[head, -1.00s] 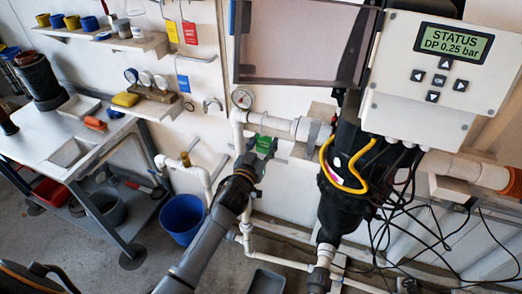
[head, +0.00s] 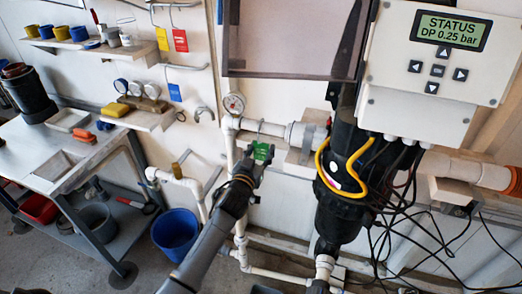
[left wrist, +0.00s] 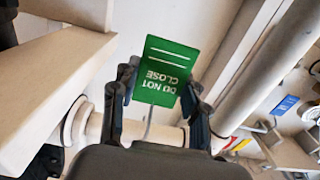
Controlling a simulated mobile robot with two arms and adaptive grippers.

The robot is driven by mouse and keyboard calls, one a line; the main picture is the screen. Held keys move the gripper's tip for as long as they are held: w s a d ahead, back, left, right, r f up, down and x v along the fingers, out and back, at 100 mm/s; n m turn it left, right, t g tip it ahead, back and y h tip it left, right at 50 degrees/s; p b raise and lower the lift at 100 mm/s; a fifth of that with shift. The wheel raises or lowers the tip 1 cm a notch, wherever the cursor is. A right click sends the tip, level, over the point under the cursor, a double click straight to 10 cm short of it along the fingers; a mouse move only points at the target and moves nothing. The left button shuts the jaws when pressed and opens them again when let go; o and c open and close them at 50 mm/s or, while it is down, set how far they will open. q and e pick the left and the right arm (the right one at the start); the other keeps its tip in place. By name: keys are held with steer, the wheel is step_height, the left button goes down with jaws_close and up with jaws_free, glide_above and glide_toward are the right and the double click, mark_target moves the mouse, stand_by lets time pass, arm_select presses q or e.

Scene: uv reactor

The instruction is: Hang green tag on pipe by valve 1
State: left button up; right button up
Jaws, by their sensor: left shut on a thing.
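The green tag (head: 262,151), printed "DO NOT CLOSE", is between the fingers of my left gripper (head: 254,164), which is shut on it. In the left wrist view the tag (left wrist: 165,72) appears upside down. Its thin wire hook (left wrist: 148,124) shows against the white pipe (left wrist: 92,122). In the head view the tag is just below the horizontal white pipe (head: 268,128), right of the pressure gauge (head: 234,103). I cannot tell whether the hook rests on the pipe. No valve 1 label is readable. My right gripper is out of view.
A yellow tag (head: 162,39), a red tag (head: 180,40) and a blue tag (head: 175,92) hang on wall hooks at left. The black filter housing (head: 345,200) with a yellow cable stands right of the tag. A blue bucket (head: 176,226) is on the floor.

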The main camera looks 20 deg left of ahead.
arm_select(q)
steer(key=o, duration=1.1)
steer(key=s, duration=1.2)
steer(key=s+f+g, duration=0.3)
steer(key=s+f, duration=0.2)
steer(key=f, duration=0.7)
steer(key=s+f+m+g, duration=0.1)
steer(key=s+f+g, duration=0.3)
steer(key=f, duration=0.8)
steer(key=s+f+g, duration=0.2)
steer(key=s+f, duration=0.4)
steer(key=f, duration=0.6)
steer(key=s+a+f+g, duration=0.1)
steer(key=s+f+g, duration=0.1)
steer(key=s+f, duration=0.4)
steer(key=s+a+f+g, duration=0.1)
steer(key=s+f+g, duration=0.2)
steer(key=s, duration=1.3)
steer(key=s+a+f+m+g, duration=0.1)
steer(key=s+f+g, duration=0.1)
steer(key=s+f, duration=0.6)
steer(key=shift+s+a+f+g+y, duration=0.15)
steer(key=shift+s+g, duration=0.05)
steer(key=shift+s, duration=0.7)
steer(key=shift+s+a+f+g+y, duration=0.15)
steer(key=shift+s+g, duration=0.05)
steer(key=shift+s, duration=0.7)
steer(key=shift+w, duration=0.1)
